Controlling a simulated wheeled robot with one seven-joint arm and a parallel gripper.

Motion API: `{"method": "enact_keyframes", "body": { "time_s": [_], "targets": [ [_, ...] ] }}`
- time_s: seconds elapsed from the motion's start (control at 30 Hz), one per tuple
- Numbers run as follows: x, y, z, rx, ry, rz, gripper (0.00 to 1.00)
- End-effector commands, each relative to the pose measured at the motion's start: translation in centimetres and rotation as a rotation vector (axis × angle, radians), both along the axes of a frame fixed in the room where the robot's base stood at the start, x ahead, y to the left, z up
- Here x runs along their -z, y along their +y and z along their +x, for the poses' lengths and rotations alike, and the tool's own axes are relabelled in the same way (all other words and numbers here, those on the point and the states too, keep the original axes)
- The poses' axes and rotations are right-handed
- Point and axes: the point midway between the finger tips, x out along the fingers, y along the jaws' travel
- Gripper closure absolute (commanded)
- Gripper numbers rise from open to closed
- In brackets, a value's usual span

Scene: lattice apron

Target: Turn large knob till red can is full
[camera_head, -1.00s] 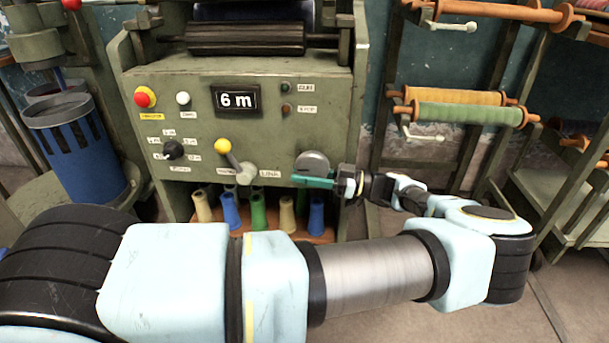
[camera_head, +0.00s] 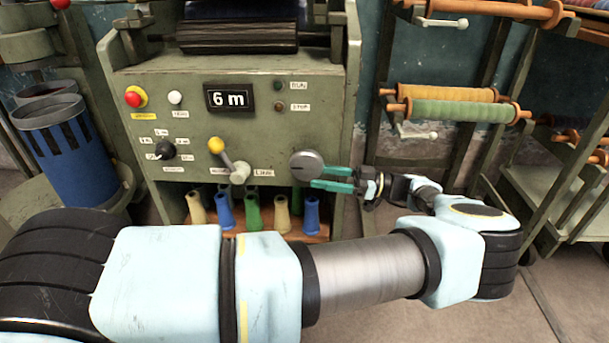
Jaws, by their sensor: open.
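A large round grey knob (camera_head: 306,165) sits at the lower right of the green machine's front panel. My gripper (camera_head: 320,178), with two teal fingers, is open at the knob's right and lower-right edge. Its fingertips overlap the knob's edge in the picture; I cannot tell whether they touch it. A smaller black knob (camera_head: 165,150) with labels around it is on the panel's left. The display (camera_head: 231,98) reads 6 m. No red can shows; a blue slotted can (camera_head: 70,150) stands at the left.
A yellow-tipped lever (camera_head: 217,146), a red button (camera_head: 133,98) and a white button (camera_head: 175,97) are on the panel. Several coloured cones stand on the shelf below. Spool racks (camera_head: 460,112) stand at the right. My arm crosses the foreground.

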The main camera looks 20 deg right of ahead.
Motion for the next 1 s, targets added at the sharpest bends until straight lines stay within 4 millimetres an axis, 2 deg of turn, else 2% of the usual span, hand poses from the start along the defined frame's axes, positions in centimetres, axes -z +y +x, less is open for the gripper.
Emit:
{"method": "enact_keyframes", "body": {
  "time_s": [0.1,0.3,0.87,1.0],
  "targets": [
    [0.4,-2.0,-0.9,0.001,0.001,-0.001,0.36],
    [0.6,-3.8,-1.7,0.000,0.000,0.000,0.36],
    [0.6,-4.1,-1.9,-0.001,-0.001,0.001,0.36],
    [-0.6,-4.1,-1.9,-0.001,0.000,0.000,0.36]
  ]
}}
